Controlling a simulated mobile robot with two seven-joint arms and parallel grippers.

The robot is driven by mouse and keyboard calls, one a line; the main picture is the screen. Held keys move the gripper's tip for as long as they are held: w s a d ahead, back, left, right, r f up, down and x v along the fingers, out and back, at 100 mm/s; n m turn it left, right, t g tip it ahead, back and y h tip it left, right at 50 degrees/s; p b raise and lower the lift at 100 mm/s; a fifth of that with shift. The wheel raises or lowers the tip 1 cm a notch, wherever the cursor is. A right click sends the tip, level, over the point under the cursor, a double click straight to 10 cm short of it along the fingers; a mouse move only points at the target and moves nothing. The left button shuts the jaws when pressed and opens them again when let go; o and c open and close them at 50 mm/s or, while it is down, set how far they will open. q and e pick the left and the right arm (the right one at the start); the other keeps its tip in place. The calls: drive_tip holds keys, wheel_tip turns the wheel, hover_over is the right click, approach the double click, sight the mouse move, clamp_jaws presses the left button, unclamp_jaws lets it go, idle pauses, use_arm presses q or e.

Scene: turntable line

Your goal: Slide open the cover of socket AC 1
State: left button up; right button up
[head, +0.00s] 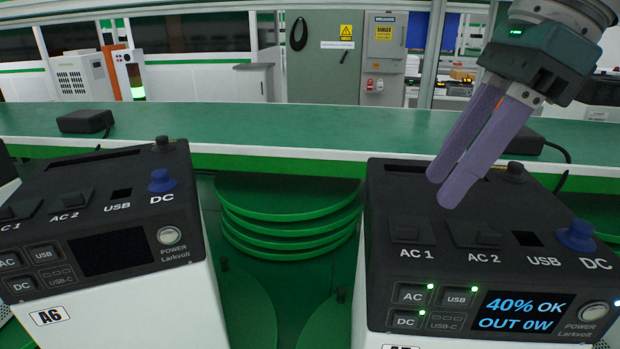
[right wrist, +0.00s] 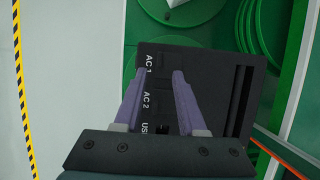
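The right power unit (head: 385,287) has a dark top panel with a flat black AC 1 cover (head: 411,230) over its socket. The AC 2 cover (head: 473,234) lies to its right. Both look closed. My right gripper (head: 440,186) has two purple fingers, pointing down above the panel behind these covers. In the right wrist view its fingers (right wrist: 158,73) are apart with nothing held between them, and the AC 1 label (right wrist: 149,64) shows near the tips. I cannot tell whether the tips touch the panel. My left gripper is not in view.
A blue DC knob (head: 576,237) stands up at the panel's right. The lit screen (head: 520,312) reads 40% OK, OUT 0W. A second unit marked A6 (head: 50,316), with a dark screen, stands at left. Green round plates (head: 290,225) lie between, before a green bench (head: 300,125).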

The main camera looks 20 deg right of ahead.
sight(410, 225)
drive_tip(key=p+x, duration=0.1)
drive_tip(key=x, duration=0.4)
drive_tip(key=shift+a+f, duration=0.15)
drive_tip(key=shift+f, duration=0.05)
clamp_jaws()
drive_tip(key=shift+w, duration=0.1)
idle(1.1)
